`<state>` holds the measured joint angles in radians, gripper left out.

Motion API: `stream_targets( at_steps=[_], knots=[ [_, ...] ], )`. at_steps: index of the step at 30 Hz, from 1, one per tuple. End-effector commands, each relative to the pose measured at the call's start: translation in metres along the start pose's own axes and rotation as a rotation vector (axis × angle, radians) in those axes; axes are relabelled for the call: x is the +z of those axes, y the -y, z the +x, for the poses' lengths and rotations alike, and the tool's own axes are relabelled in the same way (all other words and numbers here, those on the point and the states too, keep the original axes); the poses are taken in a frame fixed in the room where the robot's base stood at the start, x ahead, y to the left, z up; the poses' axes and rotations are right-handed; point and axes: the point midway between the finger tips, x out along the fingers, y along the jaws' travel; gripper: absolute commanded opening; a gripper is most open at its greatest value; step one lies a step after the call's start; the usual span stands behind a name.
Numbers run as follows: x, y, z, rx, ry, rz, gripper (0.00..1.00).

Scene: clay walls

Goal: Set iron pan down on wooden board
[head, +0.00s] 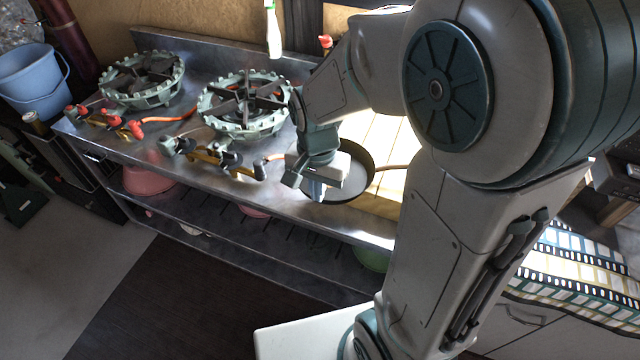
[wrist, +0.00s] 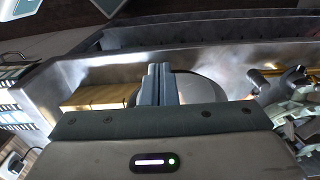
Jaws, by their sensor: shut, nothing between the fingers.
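The iron pan (head: 354,180) is dark and round, with a tan handle (head: 396,167) pointing right. It lies level at the left edge of the pale wooden board (head: 384,204), with the handle over the board. I cannot tell how much of its base rests on the board. My gripper (head: 312,192) is over the pan's left side, shut and empty. In the wrist view the shut fingers (wrist: 158,84) stand in front of the pan (wrist: 203,88), and the board (wrist: 95,97) shows to their left. My arm hides part of the board in the head view.
Two green gas burners (head: 245,104) (head: 143,80) with hoses and valves stand on the metal counter (head: 225,186), left of the pan. A bottle (head: 272,30) is at the back. A blue bucket (head: 33,78) is at far left.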

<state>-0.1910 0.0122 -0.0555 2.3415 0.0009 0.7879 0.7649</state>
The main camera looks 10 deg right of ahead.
Motion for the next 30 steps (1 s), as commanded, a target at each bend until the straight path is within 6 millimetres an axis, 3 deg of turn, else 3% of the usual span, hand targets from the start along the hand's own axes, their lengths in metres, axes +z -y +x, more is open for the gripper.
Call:
stream_targets(
  at_steps=[17,24,30],
  knots=[
    [0.001,-0.001,0.098,0.004,0.004,-0.001,0.0],
    [-0.032,-0.001,0.095,0.0,0.0,0.002,0.0],
    [-0.04,0.0,0.096,0.0,0.0,-0.002,0.0]
  ],
)
